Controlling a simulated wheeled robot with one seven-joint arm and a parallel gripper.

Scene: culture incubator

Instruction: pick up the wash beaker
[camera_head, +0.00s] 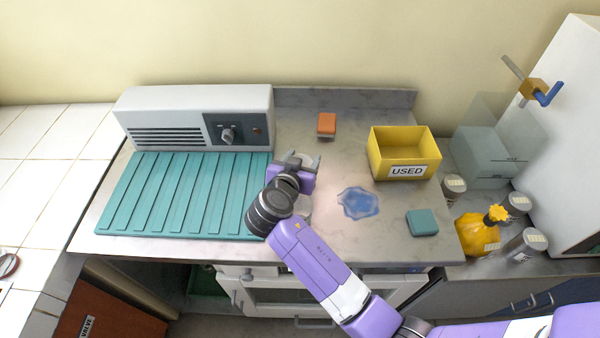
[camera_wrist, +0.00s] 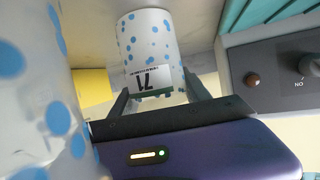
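In the wrist view a white beaker with blue dots and a label reading 71 (camera_wrist: 148,42) stands just past the fingertips, its near end between them. My gripper (camera_wrist: 157,88) is open around that end; a firm grip on both sides does not show. In the head view my gripper (camera_head: 299,161) is low over the counter, right of the teal mat, with a pale bit of something between its fingers. A second blue-dotted surface (camera_wrist: 35,95) fills the left of the wrist view, very close to the camera. I cannot tell which is the wash beaker.
A grey control box (camera_head: 195,117) and ribbed teal mat (camera_head: 185,195) lie left. An orange block (camera_head: 326,124), yellow USED bin (camera_head: 404,153), blue puddle (camera_head: 358,203) and teal block (camera_head: 421,222) are around the counter's right half. Jars and a yellow bottle (camera_head: 477,235) stand farther right.

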